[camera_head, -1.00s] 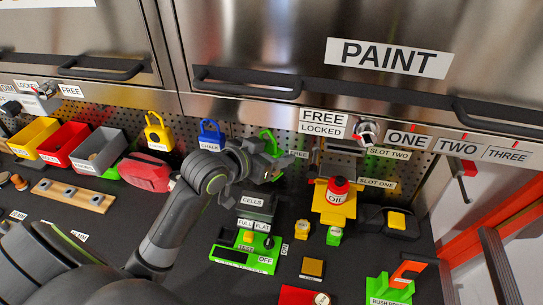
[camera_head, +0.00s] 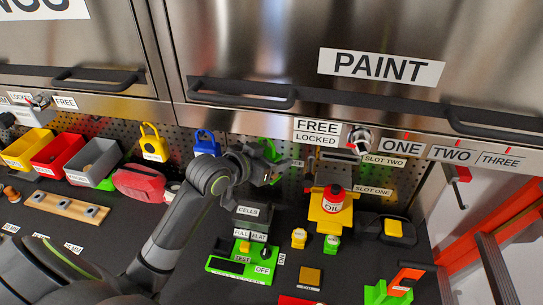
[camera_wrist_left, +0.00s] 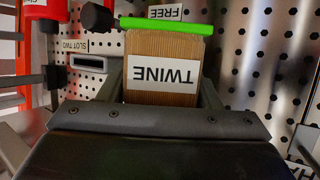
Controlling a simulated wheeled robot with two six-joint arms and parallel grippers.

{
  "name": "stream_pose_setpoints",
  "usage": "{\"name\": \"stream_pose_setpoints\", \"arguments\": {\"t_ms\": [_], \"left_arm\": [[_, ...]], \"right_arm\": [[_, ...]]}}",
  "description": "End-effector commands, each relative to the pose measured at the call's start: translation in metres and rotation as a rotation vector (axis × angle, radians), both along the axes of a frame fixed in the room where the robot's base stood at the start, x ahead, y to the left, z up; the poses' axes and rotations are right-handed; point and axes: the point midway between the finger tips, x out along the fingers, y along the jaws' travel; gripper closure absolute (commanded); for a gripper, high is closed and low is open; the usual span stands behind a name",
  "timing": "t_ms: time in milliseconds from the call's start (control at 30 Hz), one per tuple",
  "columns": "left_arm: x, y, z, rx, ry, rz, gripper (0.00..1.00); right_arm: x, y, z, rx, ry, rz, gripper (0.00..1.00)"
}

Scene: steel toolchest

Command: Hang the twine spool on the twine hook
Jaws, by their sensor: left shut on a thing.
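The twine spool (camera_wrist_left: 162,72) shows in the left wrist view as a tan wound body with a white TWINE label, upside down there, and a bright green flange at its far end. My left gripper (camera_wrist_left: 162,100) is shut on it, a finger at each side. In the head view the spool's green flange (camera_head: 269,151) shows beyond my left gripper (camera_head: 268,170), close to the pegboard. The twine hook cannot be made out; the spool and gripper may cover it. I cannot tell whether the spool touches a hook. My right gripper is not in view.
Blue (camera_head: 206,143) and yellow (camera_head: 152,145) padlock-shaped items hang left of the gripper on the pegboard. The red oil bottle (camera_head: 333,198) on its yellow stand is to the right. The green tester (camera_head: 245,262) and cells box (camera_head: 253,216) lie below. Steel cabinet doors overhang above.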

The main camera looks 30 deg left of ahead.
Motion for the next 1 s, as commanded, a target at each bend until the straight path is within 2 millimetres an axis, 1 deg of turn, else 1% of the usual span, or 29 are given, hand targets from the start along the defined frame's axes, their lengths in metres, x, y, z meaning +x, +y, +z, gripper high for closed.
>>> {"name": "stream_pose_setpoints", "arguments": {"t_ms": [400,433,600,633,1000], "left_arm": [[-0.0002,-0.0001,0.0002,0.0,0.0,0.0,0.67],[-0.0002,-0.0001,0.0002,0.0,0.0,0.0,0.41],[-0.0002,-0.0001,0.0002,0.0,0.0,0.0,0.19],[-0.0002,-0.0001,0.0002,0.0,0.0,0.0,0.17],[0.0017,0.0006,0.0022,0.001,0.001,0.0,0.17]], "right_arm": [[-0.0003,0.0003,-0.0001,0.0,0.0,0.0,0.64],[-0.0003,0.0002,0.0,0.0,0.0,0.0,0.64],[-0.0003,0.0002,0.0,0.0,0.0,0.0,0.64],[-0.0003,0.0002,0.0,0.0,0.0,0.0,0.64],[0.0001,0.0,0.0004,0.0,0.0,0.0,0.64]]}}
